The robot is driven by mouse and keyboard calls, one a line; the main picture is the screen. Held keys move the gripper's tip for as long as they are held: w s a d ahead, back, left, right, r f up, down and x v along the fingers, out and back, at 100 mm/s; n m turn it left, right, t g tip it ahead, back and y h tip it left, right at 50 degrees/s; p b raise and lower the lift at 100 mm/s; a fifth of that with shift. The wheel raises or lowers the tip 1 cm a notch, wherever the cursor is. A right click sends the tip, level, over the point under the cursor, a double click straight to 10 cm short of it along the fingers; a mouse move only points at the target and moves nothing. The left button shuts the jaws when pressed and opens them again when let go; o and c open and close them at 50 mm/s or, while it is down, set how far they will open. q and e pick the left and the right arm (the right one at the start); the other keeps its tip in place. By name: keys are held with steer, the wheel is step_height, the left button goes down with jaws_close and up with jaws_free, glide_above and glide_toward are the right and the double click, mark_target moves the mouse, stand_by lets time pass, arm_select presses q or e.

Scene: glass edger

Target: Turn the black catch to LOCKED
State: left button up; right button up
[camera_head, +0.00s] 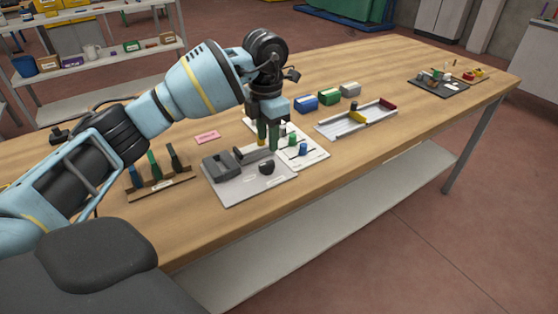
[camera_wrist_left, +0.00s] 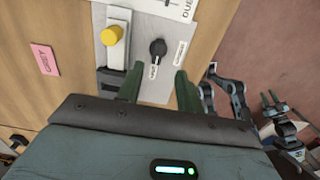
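The black catch (camera_wrist_left: 157,47) is a round knob with a short lever on a light grey plate. In the wrist view its lever points down, toward one small label (camera_wrist_left: 153,71); another label (camera_wrist_left: 180,53) stands to its right. Their words are too small to read surely. The catch also shows in the head view (camera_head: 267,167), at the plate's front right. My left gripper (camera_head: 268,140) is above the plate, pointing down. Its green fingers (camera_wrist_left: 158,88) are apart with nothing between them, and the catch lies beyond their tips, not touched.
A yellow knob (camera_wrist_left: 112,35) sits on a grey bar beside the catch. A white board with green and blue pegs (camera_head: 304,150) adjoins the plate (camera_head: 236,196). A peg rack (camera_head: 160,186) stands left. Parts of my right arm seem to show at right in the wrist view.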

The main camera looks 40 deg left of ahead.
mark_target(267, 163)
arm_select(q)
steer(key=shift+s+a+f, duration=0.2)
steer(key=shift+a+f, duration=0.1)
steer(key=shift+w+d+f, duration=0.1)
steer(key=shift+f, duration=3.5)
steer(key=shift+c, duration=0.3)
jaws_close()
